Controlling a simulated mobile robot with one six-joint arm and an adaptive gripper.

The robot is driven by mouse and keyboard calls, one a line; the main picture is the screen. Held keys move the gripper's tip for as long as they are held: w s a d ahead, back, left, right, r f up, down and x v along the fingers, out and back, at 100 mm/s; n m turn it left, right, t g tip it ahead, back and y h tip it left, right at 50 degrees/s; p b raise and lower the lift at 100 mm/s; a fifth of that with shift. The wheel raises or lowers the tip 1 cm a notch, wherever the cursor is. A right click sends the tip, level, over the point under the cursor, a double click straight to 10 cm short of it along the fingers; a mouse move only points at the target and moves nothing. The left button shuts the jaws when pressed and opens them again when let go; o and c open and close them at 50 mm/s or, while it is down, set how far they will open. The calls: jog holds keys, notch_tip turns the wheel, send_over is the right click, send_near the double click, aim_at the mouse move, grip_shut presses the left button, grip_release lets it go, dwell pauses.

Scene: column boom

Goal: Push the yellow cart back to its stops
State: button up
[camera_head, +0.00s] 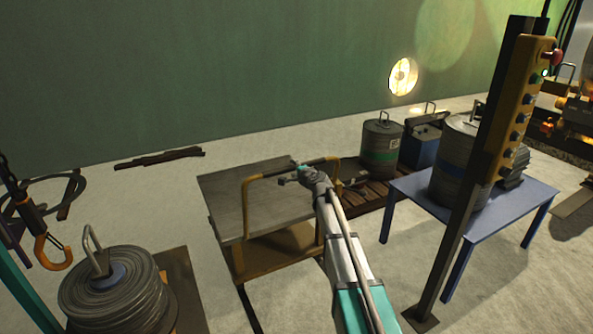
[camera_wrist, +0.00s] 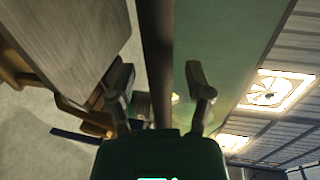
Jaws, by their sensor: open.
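The yellow cart (camera_head: 285,243) stands in the middle of the head view, with a flat grey top and a yellow tube handle (camera_head: 246,207) along its near side. The handle's crossbar has a dark middle section. My gripper (camera_head: 291,177) is at this crossbar. In the wrist view, my gripper (camera_wrist: 160,88) is open, with a dark bar (camera_wrist: 156,45) running between its two fingers. The fingers stand apart from the bar on both sides. The cart top (camera_wrist: 65,40) fills the upper left there. I cannot make out the stops.
A blue table (camera_head: 415,190) with a grey drum (camera_head: 455,165) stands to the right, behind a yellow button panel (camera_head: 508,105) on a post. A coiled weight (camera_head: 115,295) and orange hook (camera_head: 52,252) are at lower left.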

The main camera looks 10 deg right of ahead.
jog(key=shift+x, duration=1.1)
grip_shut()
